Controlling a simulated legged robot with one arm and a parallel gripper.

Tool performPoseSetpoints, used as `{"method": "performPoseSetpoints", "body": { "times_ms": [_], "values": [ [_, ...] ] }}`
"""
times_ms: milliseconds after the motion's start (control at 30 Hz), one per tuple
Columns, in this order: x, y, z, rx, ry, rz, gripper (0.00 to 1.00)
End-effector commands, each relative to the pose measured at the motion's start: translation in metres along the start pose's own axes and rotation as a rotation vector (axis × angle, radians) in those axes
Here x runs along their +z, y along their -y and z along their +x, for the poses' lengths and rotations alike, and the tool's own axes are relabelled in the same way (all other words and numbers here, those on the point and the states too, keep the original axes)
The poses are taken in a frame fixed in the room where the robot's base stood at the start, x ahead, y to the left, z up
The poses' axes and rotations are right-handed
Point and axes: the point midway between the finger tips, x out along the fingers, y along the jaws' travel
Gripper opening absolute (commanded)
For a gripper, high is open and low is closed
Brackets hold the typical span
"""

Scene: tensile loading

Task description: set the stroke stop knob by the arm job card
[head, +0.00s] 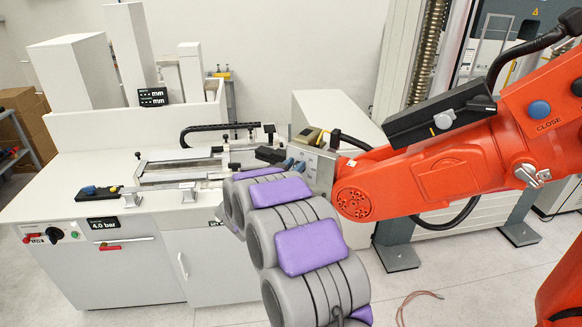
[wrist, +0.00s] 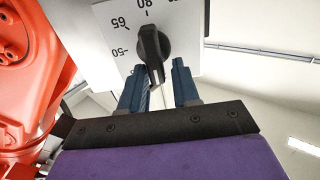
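The stroke stop knob (wrist: 151,46) is a black, elongated knob on a white dial plate (wrist: 108,42) in the wrist view. The dial's numbers 50, 65 and 80 appear upside down. The knob's upper end lies near 80; I cannot tell which end is the pointer. My gripper (wrist: 157,66) has its two blue fingers apart, one on each side of the knob's lower end. I cannot tell if either touches it. In the head view my gripper (head: 291,164) is by a pale plate (head: 318,168) at the orange arm's end; the knob's face is hidden. I cannot make out the job card.
An orange arm (head: 450,165) with a CLOSE label stands close at the right and also shows in the wrist view (wrist: 35,75). A white bench (head: 60,190) with rails and a measuring fixture is at left. A cable (head: 420,298) lies on the floor.

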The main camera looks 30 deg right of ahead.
Motion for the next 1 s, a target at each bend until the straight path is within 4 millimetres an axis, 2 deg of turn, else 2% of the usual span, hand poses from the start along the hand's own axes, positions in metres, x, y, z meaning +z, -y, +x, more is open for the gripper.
{"method": "performPoseSetpoints", "body": {
  "times_ms": [33,100,133,500,1000],
  "values": [
    [-0.0026,-0.0075,0.0051,0.02,-0.006,0.006,0.43],
    [-0.0029,-0.0082,0.0054,0.021,-0.006,0.006,0.43],
    [-0.0029,-0.0085,0.0058,0.022,-0.006,0.006,0.36],
    [-0.0029,-0.0107,0.0093,0.022,-0.005,0.009,0.0],
    [-0.0024,-0.0115,0.0114,0.022,-0.006,0.041,0.0]
  ]
}}
